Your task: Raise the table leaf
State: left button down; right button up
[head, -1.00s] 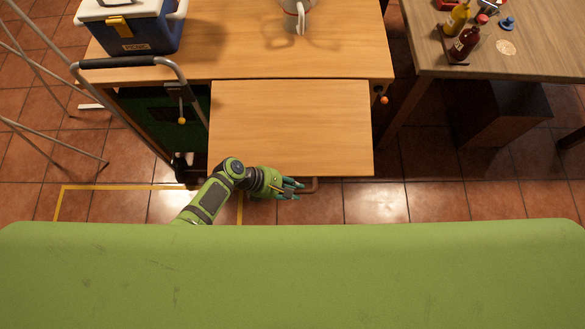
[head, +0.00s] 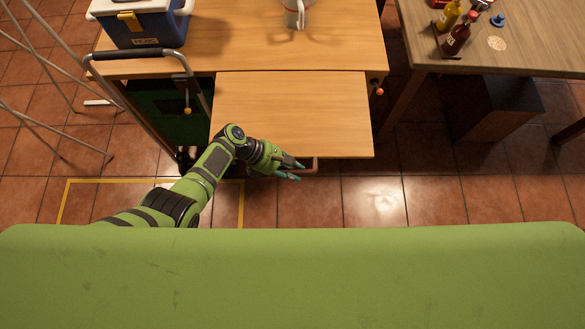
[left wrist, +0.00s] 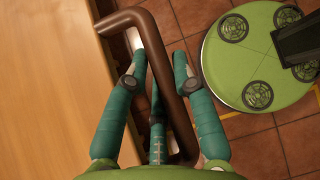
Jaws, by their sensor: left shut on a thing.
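The table leaf (head: 295,112) is a pale wood panel at the near edge of the wooden table (head: 235,55). It flares toward its near edge; its exact tilt is hard to judge from above. A brown bar handle (head: 313,163) is at the leaf's near edge. My left gripper (head: 294,171), with teal fingers, is shut on this handle. In the left wrist view, the gripper's fingers (left wrist: 157,66) straddle the brown handle (left wrist: 180,75), beside the leaf (left wrist: 45,95). My right gripper is not in view.
An orange knob (head: 379,91) is right of the leaf, and a yellow knob (head: 187,111) is left of it. A blue cooler (head: 145,28) and a metal jug (head: 297,14) stand on the table. A hand cart's handle (head: 140,54) is at the left. A second table (head: 480,50) holds bottles.

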pick_arm(q)
jog(key=c, duration=1)
grip_release()
jog(key=shift+s+f, duration=0.1)
jog(key=v, duration=1.2)
